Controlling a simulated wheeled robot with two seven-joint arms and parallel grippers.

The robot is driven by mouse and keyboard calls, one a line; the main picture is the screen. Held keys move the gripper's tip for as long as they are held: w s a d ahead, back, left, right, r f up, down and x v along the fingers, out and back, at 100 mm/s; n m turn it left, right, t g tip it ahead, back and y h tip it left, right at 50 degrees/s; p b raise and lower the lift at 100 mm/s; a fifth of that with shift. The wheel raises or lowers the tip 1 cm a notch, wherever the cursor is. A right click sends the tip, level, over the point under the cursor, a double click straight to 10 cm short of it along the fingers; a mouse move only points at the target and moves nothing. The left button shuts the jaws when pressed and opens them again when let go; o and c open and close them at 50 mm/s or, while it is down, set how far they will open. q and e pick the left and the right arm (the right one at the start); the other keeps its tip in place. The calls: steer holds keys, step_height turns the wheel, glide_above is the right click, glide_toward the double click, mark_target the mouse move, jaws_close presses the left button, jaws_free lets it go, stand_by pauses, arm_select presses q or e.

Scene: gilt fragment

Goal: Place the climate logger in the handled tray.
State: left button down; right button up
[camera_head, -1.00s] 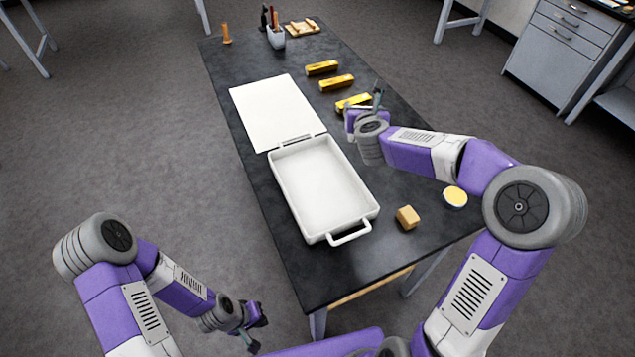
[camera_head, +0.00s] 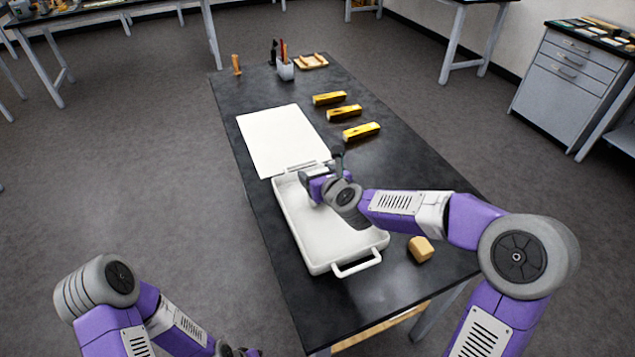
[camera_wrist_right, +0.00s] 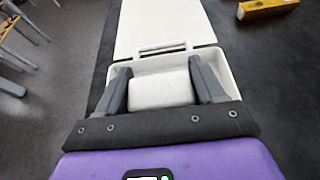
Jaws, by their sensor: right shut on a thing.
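The climate logger appears to be the white, rounded block (camera_wrist_right: 160,90) between the fingers of my right gripper (camera_wrist_right: 159,75) in the right wrist view. My right gripper is shut on it. In the head view my right gripper (camera_head: 312,185) is over the far part of the white handled tray (camera_head: 318,238), and the logger is mostly hidden there. I cannot tell whether the logger touches the tray floor. The tray's near handle (camera_head: 357,264) faces me. My left gripper (camera_head: 236,351) is cut off at the bottom edge, away from the table, its fingers unclear.
A flat white panel (camera_head: 281,140) lies beyond the tray. Several gold bars (camera_head: 344,113) lie to its right. A tan block (camera_head: 420,249) sits right of the tray. A cup with tools (camera_head: 286,70) stands at the far end. My right arm crosses the table's right side.

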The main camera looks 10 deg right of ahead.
steer(key=shift+f, duration=0.45)
steer(key=shift+f+b, duration=0.2)
steer(key=shift+b, duration=0.1)
steer(key=o, duration=1.1)
steer(key=shift+r, duration=0.1)
steer(key=shift+r+p, duration=0.15)
steer(key=shift+p, duration=0.15)
steer(key=shift+s+d+r, duration=0.15)
steer(key=shift+s, duration=0.15)
steer(key=b+v, duration=0.1)
steer(key=v, duration=1)
steer(key=shift+s, duration=0.15)
